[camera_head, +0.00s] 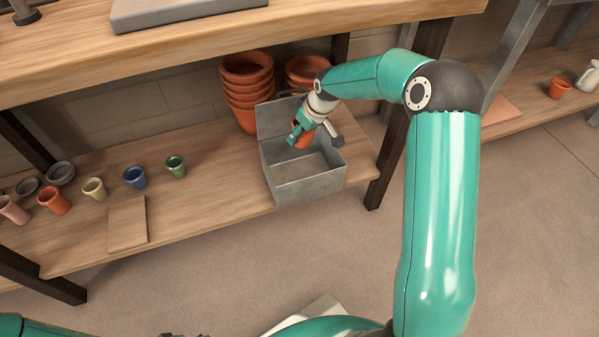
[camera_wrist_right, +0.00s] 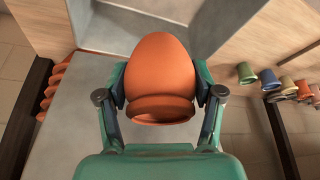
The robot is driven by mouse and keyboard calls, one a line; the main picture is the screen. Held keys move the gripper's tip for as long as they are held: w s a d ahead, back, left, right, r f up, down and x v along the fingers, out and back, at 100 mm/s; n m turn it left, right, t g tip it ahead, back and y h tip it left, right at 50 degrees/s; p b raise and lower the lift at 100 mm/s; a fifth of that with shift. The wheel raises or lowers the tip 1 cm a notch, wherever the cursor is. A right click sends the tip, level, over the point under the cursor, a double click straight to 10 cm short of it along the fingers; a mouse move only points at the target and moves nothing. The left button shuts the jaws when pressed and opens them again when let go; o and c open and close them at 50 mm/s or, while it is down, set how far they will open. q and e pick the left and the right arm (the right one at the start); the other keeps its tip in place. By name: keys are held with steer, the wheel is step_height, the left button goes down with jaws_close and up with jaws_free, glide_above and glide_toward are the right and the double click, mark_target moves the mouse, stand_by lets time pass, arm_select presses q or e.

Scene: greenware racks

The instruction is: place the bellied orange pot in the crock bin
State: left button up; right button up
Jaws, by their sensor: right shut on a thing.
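The bellied orange pot (camera_head: 305,139) is in my right gripper (camera_head: 304,134), over the back part of the open grey crock bin (camera_head: 308,187). In the right wrist view, the pot (camera_wrist_right: 161,75) sits between the two fingers of my right gripper (camera_wrist_right: 160,92), with its rim toward the palm and its round body pointing away. The fingers press on its sides. The bin stands on the lower wooden shelf. Its visible floor is bare. In the head view, the gripper hides part of the pot. My left gripper is not in view.
Stacked terracotta pots (camera_head: 246,90) stand behind the bin. Small pots, including a green one (camera_head: 175,166) and a blue one (camera_head: 134,177), stand left on the shelf, near a flat board (camera_head: 127,222). The upper wooden shelf (camera_head: 190,48) overhangs the back. A shelf leg (camera_head: 385,170) stands right of the bin.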

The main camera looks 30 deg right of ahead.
step_height(320, 180, down, 17)
steer(key=b, duration=0.6)
steer(key=shift+a+r, duration=0.1)
steer(key=shift+r, duration=0.15)
steer(key=o, duration=1.3)
steer(key=shift+c, duration=0.2)
